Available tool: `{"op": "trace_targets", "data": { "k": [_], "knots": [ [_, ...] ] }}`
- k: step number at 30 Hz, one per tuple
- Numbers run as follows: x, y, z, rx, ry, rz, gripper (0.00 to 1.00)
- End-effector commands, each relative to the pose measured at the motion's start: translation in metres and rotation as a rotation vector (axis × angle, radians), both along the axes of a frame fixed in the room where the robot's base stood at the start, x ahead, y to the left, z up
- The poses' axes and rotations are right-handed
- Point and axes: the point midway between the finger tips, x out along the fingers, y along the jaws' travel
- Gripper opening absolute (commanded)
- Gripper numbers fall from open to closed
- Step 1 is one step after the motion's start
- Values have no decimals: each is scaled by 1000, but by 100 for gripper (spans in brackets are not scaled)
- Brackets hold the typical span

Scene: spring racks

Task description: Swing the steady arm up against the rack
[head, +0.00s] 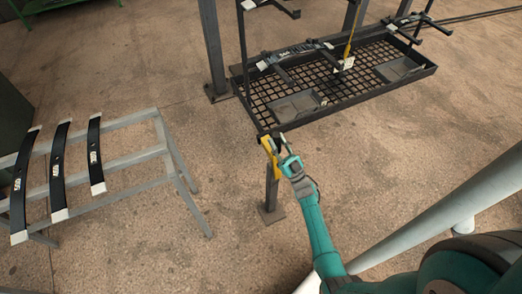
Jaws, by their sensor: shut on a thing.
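The rack (420,78) is a black frame with a mesh floor, seen at the upper right of the head view. A short dark post (271,188) on a square foot stands at its near left corner. A yellow piece (268,148), apparently the steady arm, is at the top of this post, close to the rack's corner. My gripper (277,146) reaches up from below and is shut on this piece. The fingers and the piece overlap at this size. I cannot tell whether the piece touches the rack.
A grey stand (133,158) at left bears several curved black springs (59,168) with white ends. Grey trays (297,105) lie on the rack's mesh. A yellow strap (350,40) hangs above it. Grey uprights (211,45) stand behind. The floor between stand and post is clear.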

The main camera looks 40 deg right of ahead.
Motion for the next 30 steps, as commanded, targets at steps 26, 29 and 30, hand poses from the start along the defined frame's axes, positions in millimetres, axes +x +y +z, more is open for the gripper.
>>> {"op": "trace_targets", "data": {
  "k": [26,29,30],
  "knots": [
    [-12,-40,0,130,-36,-8,38],
    [-12,-40,0,129,-36,-7,54],
    [-12,-39,1,129,-37,-6,54]
  ]
}}
